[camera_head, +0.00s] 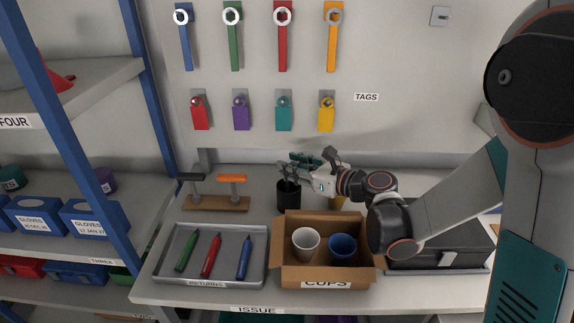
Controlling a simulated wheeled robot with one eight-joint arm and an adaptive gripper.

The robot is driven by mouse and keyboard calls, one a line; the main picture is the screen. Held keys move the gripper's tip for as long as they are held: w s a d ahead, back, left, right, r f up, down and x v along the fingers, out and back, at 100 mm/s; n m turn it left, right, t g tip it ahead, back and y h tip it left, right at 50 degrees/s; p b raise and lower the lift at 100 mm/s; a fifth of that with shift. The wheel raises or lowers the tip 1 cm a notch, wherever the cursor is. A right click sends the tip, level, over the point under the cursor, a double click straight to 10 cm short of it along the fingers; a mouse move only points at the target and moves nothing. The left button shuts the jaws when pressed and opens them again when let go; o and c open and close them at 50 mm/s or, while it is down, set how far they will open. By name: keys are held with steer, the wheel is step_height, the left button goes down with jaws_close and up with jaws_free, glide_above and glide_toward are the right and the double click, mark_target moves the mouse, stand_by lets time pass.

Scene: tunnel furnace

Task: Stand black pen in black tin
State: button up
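The black tin (289,196) stands upright on the bench, behind the cardboard box. My gripper (287,170) reaches in from the right, with its dark fingers at and just above the tin's mouth. The fingers and whatever is between them are dark and small, so I cannot make out a black pen there or tell whether the gripper is open or shut. The inside of the tin is hidden. No black pen shows clearly anywhere else in view.
A grey tray (165,270) with green, red and blue pens is front left. A cardboard box (292,276) with a white cup (305,245) and a blue cup (342,248) is in front of the tin. A dark case (430,252) stands right. A small rack (218,202) is left.

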steer(key=v, duration=0.9)
steer(key=shift+s+d, duration=0.15)
steer(key=shift+s, duration=0.1)
steer(key=shift+r, duration=0.1)
